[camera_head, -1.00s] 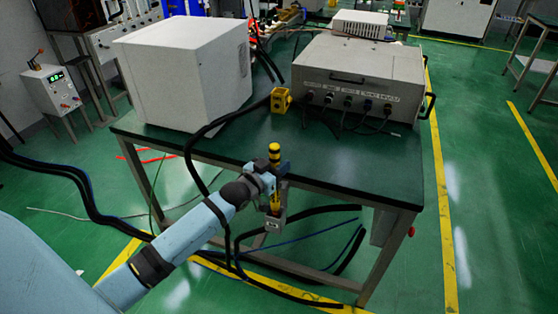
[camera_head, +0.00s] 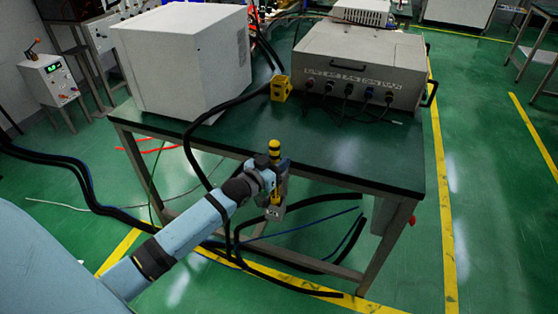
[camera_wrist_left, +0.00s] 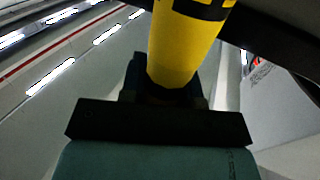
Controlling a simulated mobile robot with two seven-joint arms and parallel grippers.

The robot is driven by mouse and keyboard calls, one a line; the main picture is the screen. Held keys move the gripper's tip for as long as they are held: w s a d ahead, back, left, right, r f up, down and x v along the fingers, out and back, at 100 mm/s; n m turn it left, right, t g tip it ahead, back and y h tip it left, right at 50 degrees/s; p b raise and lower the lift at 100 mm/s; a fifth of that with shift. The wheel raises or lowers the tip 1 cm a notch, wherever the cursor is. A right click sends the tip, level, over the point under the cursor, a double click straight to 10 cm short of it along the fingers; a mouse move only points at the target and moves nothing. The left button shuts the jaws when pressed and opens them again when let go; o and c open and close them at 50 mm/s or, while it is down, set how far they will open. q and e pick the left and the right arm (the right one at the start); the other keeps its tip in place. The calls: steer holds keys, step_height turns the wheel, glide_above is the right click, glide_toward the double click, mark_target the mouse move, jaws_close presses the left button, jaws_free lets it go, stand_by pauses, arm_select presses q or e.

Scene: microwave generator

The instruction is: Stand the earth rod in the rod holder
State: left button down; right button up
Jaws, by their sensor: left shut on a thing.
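The earth rod (camera_head: 274,158), yellow with black bands, is upright in my left gripper (camera_head: 274,184), in front of the table's front edge. In the left wrist view the rod's yellow shaft (camera_wrist_left: 182,48) rises from between the jaws of my left gripper (camera_wrist_left: 165,92), which is shut on it. My right gripper is not in view.
The dark green table (camera_head: 345,150) has a clear front right area. A large white box (camera_head: 185,65) stands left of the holder and a grey instrument case (camera_head: 362,65) right of it. A thick black cable (camera_head: 222,121) runs over the table's front edge.

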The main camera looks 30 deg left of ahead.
arm_select(q)
steer(key=shift+f, duration=0.45)
stand_by(0.3)
steer(key=c, duration=0.8)
jaws_free()
steer(key=s, duration=0.4)
steer(key=s+a+p, duration=0.1)
steer(key=s, duration=0.4)
steer(key=s+a, duration=0.1)
steer(key=s, duration=0.3)
steer(key=shift+s+a+p, duration=0.1)
steer(key=shift+s+p, duration=0.2)
steer(key=shift+s, duration=0.05)
